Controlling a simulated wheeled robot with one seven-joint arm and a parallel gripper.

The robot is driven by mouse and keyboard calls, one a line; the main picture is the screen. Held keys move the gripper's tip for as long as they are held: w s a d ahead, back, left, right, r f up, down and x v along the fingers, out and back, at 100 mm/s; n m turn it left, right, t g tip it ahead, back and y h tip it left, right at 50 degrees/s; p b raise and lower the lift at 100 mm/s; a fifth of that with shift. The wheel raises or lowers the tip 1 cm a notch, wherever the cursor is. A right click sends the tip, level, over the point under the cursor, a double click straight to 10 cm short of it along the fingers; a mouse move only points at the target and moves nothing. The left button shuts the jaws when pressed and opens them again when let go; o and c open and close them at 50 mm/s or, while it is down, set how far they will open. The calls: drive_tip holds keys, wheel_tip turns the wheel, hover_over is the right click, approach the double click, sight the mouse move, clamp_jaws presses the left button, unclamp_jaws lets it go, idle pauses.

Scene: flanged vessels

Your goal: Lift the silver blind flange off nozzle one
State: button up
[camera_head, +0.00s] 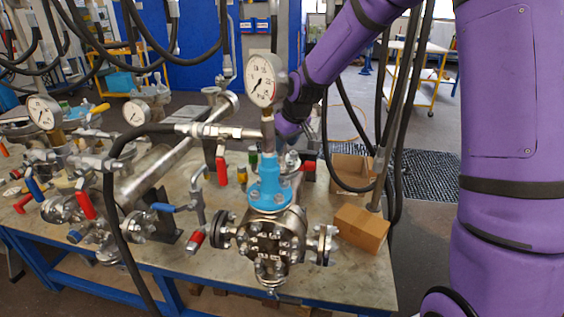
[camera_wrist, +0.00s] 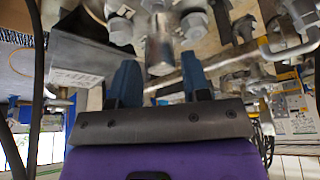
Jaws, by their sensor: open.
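My gripper (camera_wrist: 159,64) shows in the wrist view with two blue fingers apart. A metal cylinder (camera_wrist: 160,45) shows between and beyond the fingertips; I cannot tell whether they touch it. In the head view the end of my arm is behind the pressure gauge (camera_head: 263,80), and the fingers are hidden. The nearest vessel has a blue neck (camera_head: 269,185) and a bolted metal front cover (camera_head: 265,243). Bolted flanges stand at its left (camera_head: 222,230) and right (camera_head: 323,245). I cannot tell which part is the silver blind flange or nozzle one.
A cardboard box (camera_head: 361,229) sits right of the vessel on the metal-topped table (camera_head: 350,280). A black hose (camera_head: 112,220) and a horizontal silver pipe vessel (camera_head: 150,175) lie left. Red-handled valves (camera_head: 85,203) crowd the left side. Hanging cables run close to my arm.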

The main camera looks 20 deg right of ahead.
drive_tip(key=shift+x, duration=1.3)
drive_tip(key=shift+c, duration=0.3)
drive_tip(key=c, duration=0.7)
drive_tip(key=shift+w+r, duration=0.1)
